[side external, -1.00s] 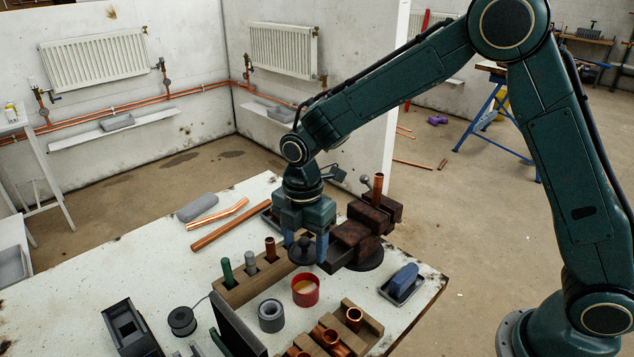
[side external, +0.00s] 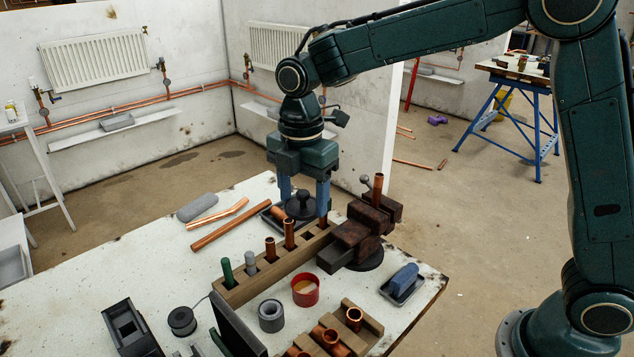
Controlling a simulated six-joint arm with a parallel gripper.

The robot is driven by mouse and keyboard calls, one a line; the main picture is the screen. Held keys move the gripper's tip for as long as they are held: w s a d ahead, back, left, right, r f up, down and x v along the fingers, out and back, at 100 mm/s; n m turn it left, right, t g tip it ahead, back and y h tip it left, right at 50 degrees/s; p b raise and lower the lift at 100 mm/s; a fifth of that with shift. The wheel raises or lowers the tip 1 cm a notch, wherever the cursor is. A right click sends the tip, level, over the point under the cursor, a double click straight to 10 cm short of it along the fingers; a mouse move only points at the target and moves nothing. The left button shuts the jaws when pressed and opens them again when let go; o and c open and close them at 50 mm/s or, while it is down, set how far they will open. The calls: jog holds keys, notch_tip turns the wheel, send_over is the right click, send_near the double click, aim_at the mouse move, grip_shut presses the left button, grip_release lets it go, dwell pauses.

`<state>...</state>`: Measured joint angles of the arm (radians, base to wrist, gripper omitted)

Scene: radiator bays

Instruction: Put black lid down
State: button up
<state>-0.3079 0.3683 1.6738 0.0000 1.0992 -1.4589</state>
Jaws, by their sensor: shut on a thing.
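My gripper (side external: 303,193) points down and is shut on the black lid (side external: 302,212), a round dark disc with a knob on top. The knob sits between the blue fingers. The lid appears level, in front of the far end of the wooden rack and a dark tray (side external: 267,213) in the picture; its height above them is hard to judge. The red pot (side external: 314,296) stands open on the bench, nearer the camera, with tan paste showing inside.
The wooden rack (side external: 233,293) holds a green-handled tool, a grey stick and copper pipes. A dark vise (side external: 351,238) with an upright pipe stands right of the lid. A blue block (side external: 404,277) lies on a small tray. Loose copper pipes (side external: 230,227) lie left.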

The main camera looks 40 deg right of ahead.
jog(key=shift+w, duration=0.1)
dwell(0.3)
jog(key=w+a+f, duration=0.1)
jog(key=w+f, duration=0.1)
jog(key=w, duration=0.7)
jog(key=w+a+f, duration=0.1)
jog(key=w+f, duration=0.1)
jog(key=w, duration=0.8)
jog(key=shift+w+a, duration=0.15)
notch_tip(320, 180, down, 20)
jog(key=shift+r, duration=0.1)
dwell(1.1)
jog(key=shift+f, duration=0.2)
